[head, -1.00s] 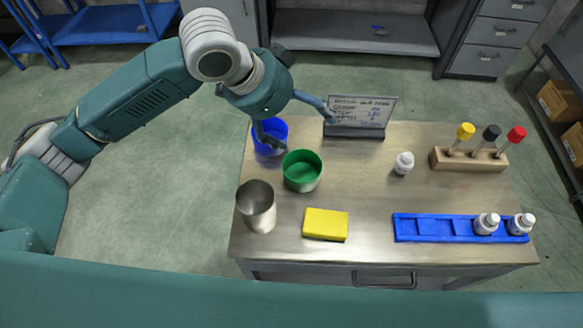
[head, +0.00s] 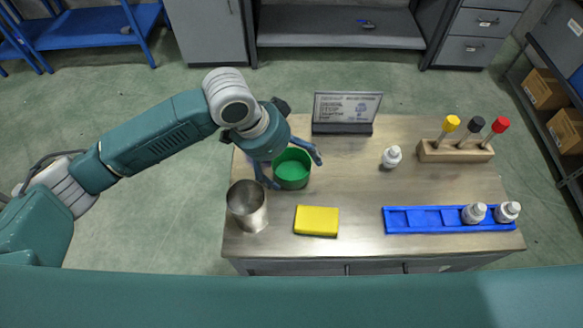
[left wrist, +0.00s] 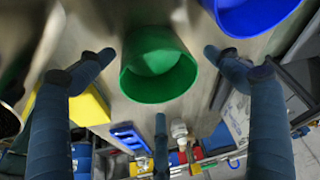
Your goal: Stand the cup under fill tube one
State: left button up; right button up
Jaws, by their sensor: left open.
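A green cup (head: 292,172) stands upright on the table, and it also shows in the left wrist view (left wrist: 158,75). My left gripper (head: 297,174) is open at the green cup, with a finger on either side of it; contact cannot be told. In the left wrist view the gripper (left wrist: 157,62) has its fingers spread around the cup. A blue cup (left wrist: 252,12) stands close by; in the head view my gripper hides it. A steel cup (head: 247,207) stands at the table's front left. No fill tube can be made out. My right gripper is out of view.
A yellow block (head: 317,220) lies in front of the green cup. A sign (head: 346,108) stands at the back. A small white bottle (head: 392,157), a wooden rack (head: 456,152) and a blue tray (head: 410,220) with two bottles are on the right. The table's middle is clear.

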pick_arm(q)
jog(key=shift+d+f, duration=0.2)
jog(key=shift+f, duration=0.25)
jog(key=c, duration=1.3)
jog(key=shift+r, duration=0.15)
